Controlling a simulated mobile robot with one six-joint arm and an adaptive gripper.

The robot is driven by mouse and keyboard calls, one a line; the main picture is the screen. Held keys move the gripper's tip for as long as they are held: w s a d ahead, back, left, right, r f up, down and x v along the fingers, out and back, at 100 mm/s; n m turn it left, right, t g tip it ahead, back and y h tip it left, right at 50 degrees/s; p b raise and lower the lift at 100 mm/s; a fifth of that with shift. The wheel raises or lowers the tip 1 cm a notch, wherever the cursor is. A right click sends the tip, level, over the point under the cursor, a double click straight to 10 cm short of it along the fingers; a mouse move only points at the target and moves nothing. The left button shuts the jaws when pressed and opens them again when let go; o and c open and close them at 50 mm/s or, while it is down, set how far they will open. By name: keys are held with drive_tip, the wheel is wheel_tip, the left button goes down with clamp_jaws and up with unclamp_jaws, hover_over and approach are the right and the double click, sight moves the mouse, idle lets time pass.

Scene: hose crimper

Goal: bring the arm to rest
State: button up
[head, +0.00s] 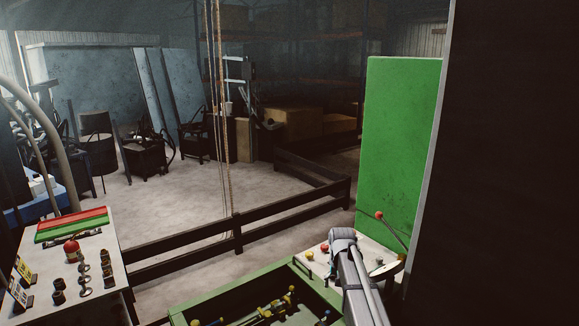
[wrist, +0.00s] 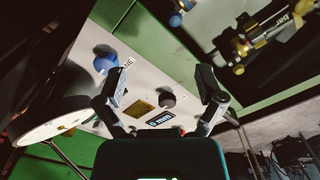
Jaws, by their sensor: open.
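My gripper (wrist: 159,78) shows in the wrist view with its two dark fingers spread apart and nothing held between them. Beyond the fingers is a light control panel (wrist: 190,68) with a blue knob (wrist: 105,63), a dark knob (wrist: 167,99), a yellow label and a small display reading "0 mm" (wrist: 160,118). I cannot tell how far the fingertips are from the panel. In the head view my grey arm (head: 350,262) reaches in at the lower right, over the crimper's light top, and the gripper itself is hidden.
A red-balled lever (head: 379,215) rises close right of my arm, before a green upright panel (head: 400,140). A green tray (head: 228,308) with fittings lies left of the arm. A side table (head: 112,250) holds parts at far left. A dark rail (head: 190,262) crosses behind.

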drive_tip(key=s+f+b, duration=0.4)
drive_tip(key=s, duration=0.8)
drive_tip(key=s+f+n+b, duration=0.1)
drive_tip(key=s+f+b, duration=0.3)
drive_tip(key=s, duration=0.9)
drive_tip(key=shift+d+f, duration=0.4)
